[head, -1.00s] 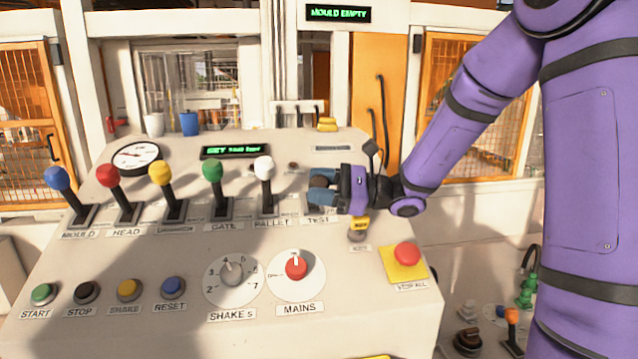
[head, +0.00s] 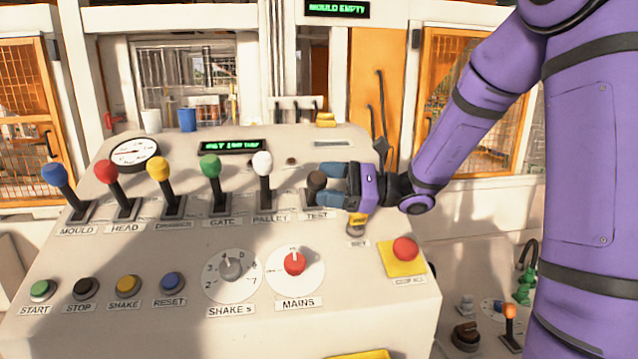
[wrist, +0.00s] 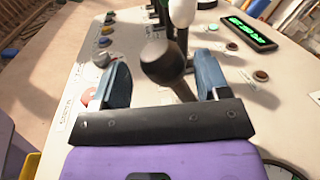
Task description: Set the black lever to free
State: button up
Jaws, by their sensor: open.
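The black lever (head: 317,181) stands at the right end of the lever row, above the TEST label (head: 317,215). Its dark round knob also shows in the wrist view (wrist: 160,58), between my two blue fingers. My gripper (head: 333,180) reaches in from the right at knob height. In the wrist view my gripper (wrist: 163,85) is open, with a finger on each side of the lever and visible gaps at both sides. The lever's lower shaft and base are partly hidden by the gripper.
The white PALLET lever (head: 262,165) stands close to the left of the black one. Green, yellow, red and blue levers continue leftward. A red button on a yellow plate (head: 404,252) and the MAINS knob (head: 294,264) lie in front. A small lit display (head: 231,147) is behind.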

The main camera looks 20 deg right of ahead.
jog(key=v, duration=0.8)
jog(key=shift+d, duration=0.3)
jog(key=shift+s+a, duration=0.1)
jog(key=shift+s, duration=0.05)
jog(key=s+a+n+g+h, duration=0.4)
jog(key=s+h, duration=0.1)
jog(key=s, duration=0.2)
jog(key=s+a+n+g+h, duration=0.3)
jog(key=s+a+n+h, duration=0.15)
jog(key=s, duration=0.25)
jog(key=s+d+r+n+t+h, duration=0.3)
jog(key=s+d+n+t+h, duration=0.2)
jog(key=s+n+h, duration=0.3)
jog(key=shift+s+d+r+t+h, duration=0.4)
jog(key=shift+s+d, duration=0.25)
jog(key=shift+d, duration=0.15)
jog(key=shift+f, duration=0.1)
dwell(0.4)
